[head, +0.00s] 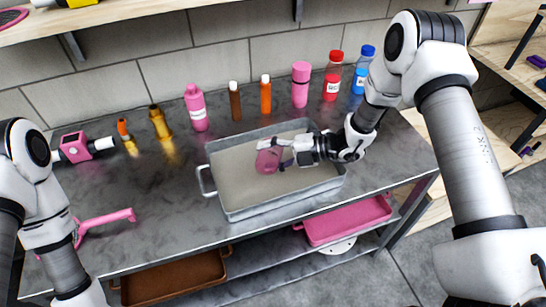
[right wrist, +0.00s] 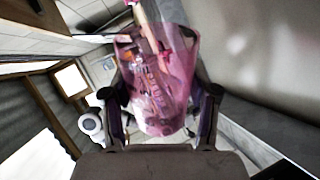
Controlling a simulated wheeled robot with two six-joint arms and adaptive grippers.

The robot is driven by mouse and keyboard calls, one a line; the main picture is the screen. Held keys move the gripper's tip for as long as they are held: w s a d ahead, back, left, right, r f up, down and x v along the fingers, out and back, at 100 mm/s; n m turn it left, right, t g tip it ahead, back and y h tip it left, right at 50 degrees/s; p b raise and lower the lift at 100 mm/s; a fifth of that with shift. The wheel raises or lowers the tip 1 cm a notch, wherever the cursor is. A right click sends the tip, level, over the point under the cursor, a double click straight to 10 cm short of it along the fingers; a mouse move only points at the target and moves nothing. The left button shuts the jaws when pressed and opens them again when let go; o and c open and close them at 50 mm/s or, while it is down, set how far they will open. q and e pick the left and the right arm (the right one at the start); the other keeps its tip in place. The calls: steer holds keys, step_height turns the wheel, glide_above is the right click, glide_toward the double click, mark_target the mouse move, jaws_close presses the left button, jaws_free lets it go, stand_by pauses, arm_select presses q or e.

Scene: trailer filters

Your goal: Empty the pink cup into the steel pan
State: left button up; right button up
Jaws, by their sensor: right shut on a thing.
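The pink cup (head: 268,160) is see-through and hangs tilted over the steel pan (head: 215,185), inside its rim as seen in the head view. My right gripper (head: 284,158) reaches in from the right and is shut on the cup. In the right wrist view the cup (right wrist: 158,85) sits between the two fingers, and some mixed shapes show through its wall; I cannot tell whether they are contents or background. The pan's floor looks pale and flat, with no separate pieces visible. My left arm shows at the left edge, but its gripper is outside the view.
Several bottles, including a pink one (head: 196,107) and a red-capped one (head: 333,76), line the back of the bench. A pink handled tool (head: 105,217) lies at the left. A pink tray (head: 345,222) and a brown tray (head: 175,279) are on the shelf below.

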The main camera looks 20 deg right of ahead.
steer(key=shift+w+d+r+m+g+y+p, duration=0.25)
steer(key=shift+w+r+m+g+y+p, duration=0.2)
steer(key=shift+m, duration=0.55)
stand_by(1.2)
steer(key=shift+w+d+r+m+g+y, duration=0.1)
steer(key=shift+w+d+m+g+y, duration=0.15)
steer(key=shift+m, duration=0.25)
steer(key=shift+w+r+m+g, duration=0.1)
steer(key=shift+w+m, duration=0.2)
steer(key=shift+m, duration=0.2)
stand_by(1.1)
stand_by(0.9)
steer(key=shift+s+a+f+n, duration=0.15)
steer(key=shift+s+a+n, duration=0.1)
steer(key=shift+s+n, duration=0.35)
steer(key=shift+f+n+t+h, duration=0.2)
steer(key=shift+n+t+h, duration=0.2)
steer(key=shift+n, duration=0.1)
steer(key=shift+s+a, duration=0.1)
steer(key=shift+a, duration=0.05)
